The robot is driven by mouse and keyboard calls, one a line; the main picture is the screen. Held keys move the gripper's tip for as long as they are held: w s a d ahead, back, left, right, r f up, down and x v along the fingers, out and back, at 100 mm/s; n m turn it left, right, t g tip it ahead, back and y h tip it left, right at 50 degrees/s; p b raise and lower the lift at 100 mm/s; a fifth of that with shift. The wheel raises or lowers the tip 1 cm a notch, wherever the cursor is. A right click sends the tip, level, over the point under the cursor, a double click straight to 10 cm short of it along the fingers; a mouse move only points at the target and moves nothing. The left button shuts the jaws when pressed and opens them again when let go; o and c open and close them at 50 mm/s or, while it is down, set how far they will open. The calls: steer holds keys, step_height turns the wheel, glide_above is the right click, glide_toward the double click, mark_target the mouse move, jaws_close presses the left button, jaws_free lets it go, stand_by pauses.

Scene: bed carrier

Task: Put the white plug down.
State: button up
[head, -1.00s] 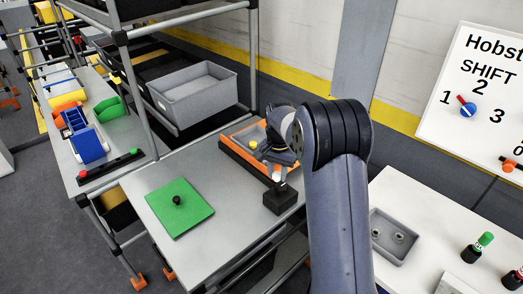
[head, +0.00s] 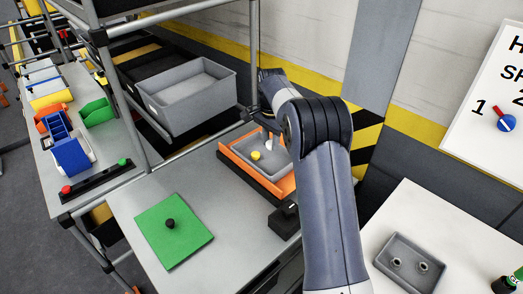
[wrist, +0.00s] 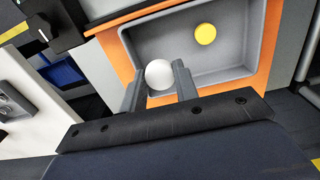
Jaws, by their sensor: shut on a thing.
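My gripper (wrist: 157,84) is shut on the white plug (wrist: 159,74), a round white head between its two grey fingers in the wrist view. The plug is over the near left part of a grey tray (wrist: 225,75) set in an orange surround (wrist: 112,48). I cannot tell whether it touches the tray floor. A yellow round plug (wrist: 205,34) lies in the same tray, apart from my gripper. In the head view, the tray's orange surround (head: 240,172) shows, with the yellow plug (head: 256,155) inside. My arm hides part of the tray and most of the gripper.
A black block (head: 284,222) stands in front of the tray. A green plate (head: 172,230) with a black knob lies at the left of the bench. A grey bin (head: 190,90) sits behind. Another grey tray (head: 410,262) is on the white table at right.

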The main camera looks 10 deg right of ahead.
steer(key=p, duration=0.1)
glide_above(269, 169)
step_height(269, 169, down, 6)
steer(key=shift+r, duration=0.2)
steer(key=shift+f+p, duration=0.35)
steer(key=shift+f, duration=1.75)
steer(key=shift+f, duration=0.2)
steer(key=o, duration=0.9)
steer(key=shift+r, duration=0.1)
steer(key=shift+o, duration=0.2)
step_height(269, 169, up, 12)
steer(key=shift+r+b, duration=0.15)
steer(key=shift+b, duration=0.55)
